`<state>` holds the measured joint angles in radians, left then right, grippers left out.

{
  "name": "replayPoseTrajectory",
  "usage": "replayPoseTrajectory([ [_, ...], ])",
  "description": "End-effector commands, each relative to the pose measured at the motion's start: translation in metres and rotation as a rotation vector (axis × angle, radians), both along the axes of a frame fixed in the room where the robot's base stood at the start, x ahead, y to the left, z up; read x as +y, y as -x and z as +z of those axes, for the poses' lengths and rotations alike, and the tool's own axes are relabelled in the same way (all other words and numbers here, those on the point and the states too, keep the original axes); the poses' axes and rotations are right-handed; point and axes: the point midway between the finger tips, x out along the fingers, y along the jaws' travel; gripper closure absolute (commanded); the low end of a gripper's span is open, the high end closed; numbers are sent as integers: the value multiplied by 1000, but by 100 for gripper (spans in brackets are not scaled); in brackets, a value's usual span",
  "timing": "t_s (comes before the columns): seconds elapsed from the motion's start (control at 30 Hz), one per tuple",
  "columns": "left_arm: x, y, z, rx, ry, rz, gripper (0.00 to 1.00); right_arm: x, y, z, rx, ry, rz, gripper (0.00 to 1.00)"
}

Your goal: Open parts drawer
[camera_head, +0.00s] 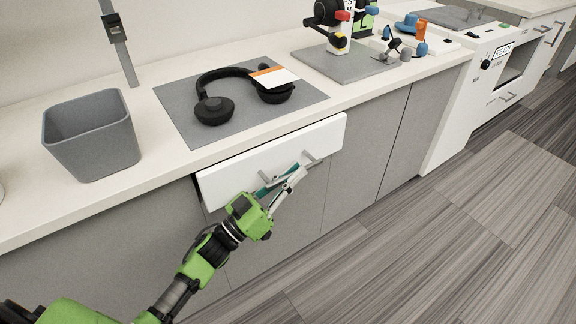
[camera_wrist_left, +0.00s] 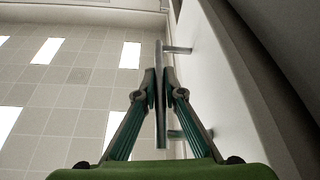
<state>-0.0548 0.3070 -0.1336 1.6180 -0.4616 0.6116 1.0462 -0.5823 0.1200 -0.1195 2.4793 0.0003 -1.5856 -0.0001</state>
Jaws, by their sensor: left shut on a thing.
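The parts drawer (camera_head: 232,172) has a white front under the counter in the head view. Its front stands a little out from the grey cabinet, with a dark gap at its left end. The drawer front also shows on the right of the left wrist view (camera_wrist_left: 225,85). A grey bar handle (camera_wrist_left: 160,120) is fixed to the front by two short posts. My left gripper (camera_head: 292,179) is at the handle, and its fingers are shut on the bar between the posts in the left wrist view (camera_wrist_left: 160,88). The drawer's inside is hidden. My right gripper is out of view.
On the counter are a grey bin (camera_head: 92,140) and a grey mat (camera_head: 180,105) with black headphones (camera_head: 213,110) and an orange-white card (camera_head: 275,77). Tools stand on another mat (camera_head: 345,68) farther back. The floor (camera_head: 430,240) before the cabinets is clear.

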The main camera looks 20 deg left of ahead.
Motion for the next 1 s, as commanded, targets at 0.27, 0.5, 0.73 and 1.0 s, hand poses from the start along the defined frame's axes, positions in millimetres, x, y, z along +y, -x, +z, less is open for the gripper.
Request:
replayPoseTrajectory([
  [0.27, -32, 25, 2, 5, 2, -2, 100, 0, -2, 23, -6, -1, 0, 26],
  [0.5, -63, 49, 2, 6, 2, -2, 100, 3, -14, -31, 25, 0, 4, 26],
  [0.73, -96, 75, 1, 5, 2, -2, 100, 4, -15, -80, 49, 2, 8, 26],
  [1.0, -129, 101, 1, 4, 3, -1, 100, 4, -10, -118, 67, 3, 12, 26],
])
